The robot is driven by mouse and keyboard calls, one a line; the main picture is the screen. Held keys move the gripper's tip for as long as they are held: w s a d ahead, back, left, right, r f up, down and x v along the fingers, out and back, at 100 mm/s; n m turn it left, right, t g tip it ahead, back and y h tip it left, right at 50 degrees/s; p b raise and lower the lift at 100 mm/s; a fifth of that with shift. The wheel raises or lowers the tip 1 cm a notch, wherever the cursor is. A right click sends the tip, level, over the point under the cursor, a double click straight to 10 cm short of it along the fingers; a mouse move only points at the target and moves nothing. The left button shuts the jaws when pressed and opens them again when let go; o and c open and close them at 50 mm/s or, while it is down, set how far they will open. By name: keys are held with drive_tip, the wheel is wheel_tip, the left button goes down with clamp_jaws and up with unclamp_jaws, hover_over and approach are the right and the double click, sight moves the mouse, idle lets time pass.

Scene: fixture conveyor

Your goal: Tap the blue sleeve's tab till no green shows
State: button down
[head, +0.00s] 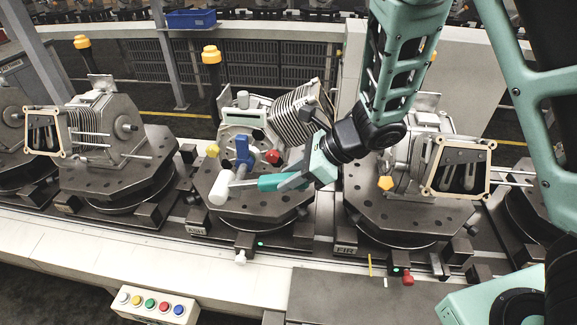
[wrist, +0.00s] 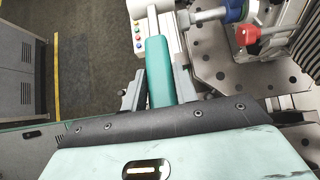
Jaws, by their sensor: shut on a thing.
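My gripper (head: 287,182) is shut on the teal handle (wrist: 160,72) of a mallet. The mallet's white head (head: 219,188) points left, above the front left of the middle fixture. The blue sleeve (head: 243,151) stands upright on that fixture, behind and just right of the mallet head, apparently apart from it. The sleeve also shows at the top of the wrist view (wrist: 237,9), cut off by the frame edge. Its tab is too small to tell apart, and I cannot make out any green band on it.
A red knob (head: 273,157) sits right of the sleeve and a yellow knob (head: 212,150) left of it. A finned metal part (head: 296,112) rises behind. Similar fixtures stand at both sides. A button box (head: 153,304) is at the front left.

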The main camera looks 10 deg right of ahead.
drive_tip(key=shift+b, duration=0.4)
drive_tip(key=shift+w+d+b, duration=0.1)
drive_tip(key=shift+w+d, duration=0.15)
drive_tip(key=shift+w, duration=0.5)
drive_tip(key=shift+w+d+b, duration=0.15)
drive_tip(key=shift+w+d, duration=0.15)
drive_tip(key=shift+w, duration=0.4)
drive_tip(key=shift+w+d+b, duration=0.1)
drive_tip(key=shift+w+d, duration=0.15)
drive_tip(key=shift+w, duration=0.5)
drive_tip(key=shift+w+r, duration=0.1)
drive_tip(key=w+d, duration=0.2)
drive_tip(key=w, duration=0.4)
drive_tip(key=s+a+b, duration=0.2)
drive_tip(key=s, duration=0.4)
drive_tip(key=shift+b, duration=0.6)
drive_tip(key=shift+w+d, duration=0.1)
